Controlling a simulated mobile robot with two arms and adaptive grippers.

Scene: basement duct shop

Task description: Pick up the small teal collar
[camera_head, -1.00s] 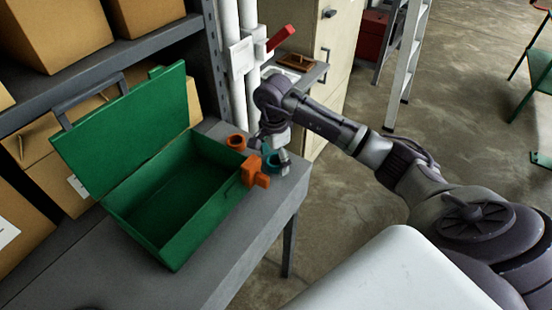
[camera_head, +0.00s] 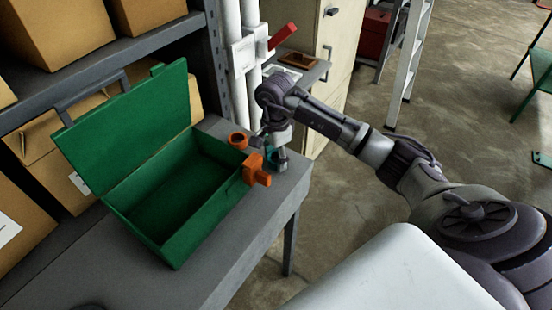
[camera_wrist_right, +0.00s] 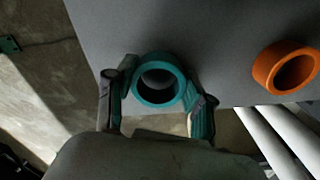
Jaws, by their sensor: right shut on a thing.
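The small teal collar (camera_head: 270,157) stands on the right end of the grey workbench, mostly hidden by my right gripper (camera_head: 276,153) in the head view. In the right wrist view the collar (camera_wrist_right: 158,58) shows as a teal ring with an open hole, between the two fingers of my right gripper (camera_wrist_right: 160,92). The fingers are shut on its outer sides. I cannot tell any gap between the collar and the bench. My left gripper is not in view.
An open green toolbox (camera_head: 208,205) stands on the bench (camera_head: 232,265). White pipes (camera_head: 250,90) rise behind.

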